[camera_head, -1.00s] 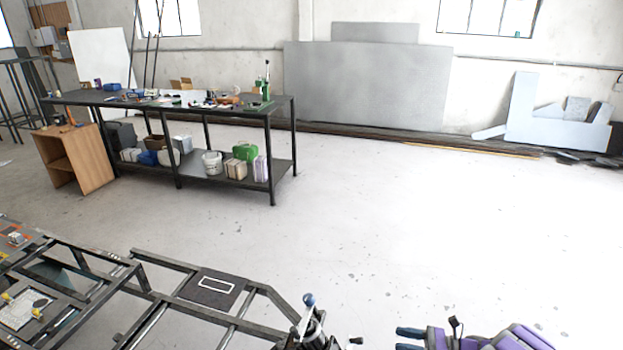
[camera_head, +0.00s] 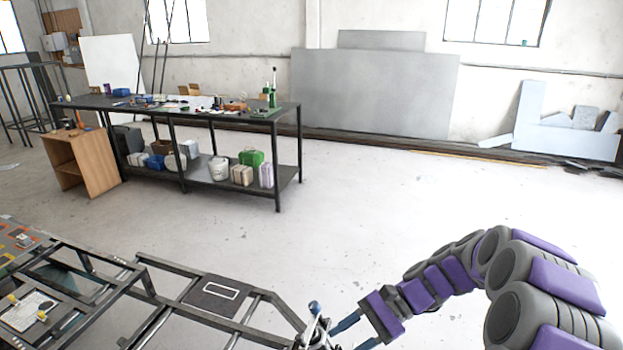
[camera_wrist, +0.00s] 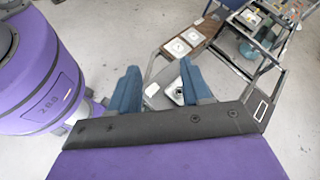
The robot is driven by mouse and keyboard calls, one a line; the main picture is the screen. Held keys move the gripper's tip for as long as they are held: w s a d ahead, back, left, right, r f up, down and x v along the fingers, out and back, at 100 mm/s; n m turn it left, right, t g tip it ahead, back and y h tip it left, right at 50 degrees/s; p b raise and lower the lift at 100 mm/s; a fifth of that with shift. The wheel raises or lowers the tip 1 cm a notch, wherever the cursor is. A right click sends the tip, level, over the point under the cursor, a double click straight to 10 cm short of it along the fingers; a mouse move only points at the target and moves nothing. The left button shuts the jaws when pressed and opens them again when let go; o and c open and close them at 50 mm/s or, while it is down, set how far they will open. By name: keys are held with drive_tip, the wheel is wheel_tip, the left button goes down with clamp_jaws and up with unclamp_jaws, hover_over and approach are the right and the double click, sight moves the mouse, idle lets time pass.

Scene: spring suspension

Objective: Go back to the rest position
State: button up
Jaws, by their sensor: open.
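My gripper (camera_head: 352,332) is at the lower middle of the head view, at the end of my purple and grey arm. Its blue fingers are apart, with nothing visible between them. They are close to the right end of a dark metal frame (camera_head: 252,293), beside a small upright part with a blue-grey ball top (camera_head: 314,307). I cannot tell whether they touch it. In the wrist view the two blue fingers of my gripper (camera_wrist: 160,88) are spread, with a light metal part of the frame (camera_wrist: 172,92) beyond them.
The frame, with panels (camera_head: 30,310), fills the lower left. A workbench (camera_head: 180,110) with tools and boxes stands behind it, beside a wooden cabinet (camera_head: 95,165). Grey sheets (camera_head: 375,90) lean on the wall. The floor (camera_head: 400,200) at centre and right is clear.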

drive_tip(key=s+r+n+h, duration=0.4)
drive_tip(key=s+n+h, duration=0.2)
drive_tip(key=s, duration=0.8)
drive_tip(key=s+d+n+t+h, duration=0.3)
drive_tip(key=s+d+h, duration=0.2)
drive_tip(key=s, duration=0.6)
drive_tip(key=shift+s+d+n+h, duration=0.3)
drive_tip(key=shift+s+d+h, duration=0.1)
drive_tip(key=shift+d, duration=0.35)
drive_tip(key=shift+o, duration=0.5)
drive_tip(key=shift+w, duration=0.1)
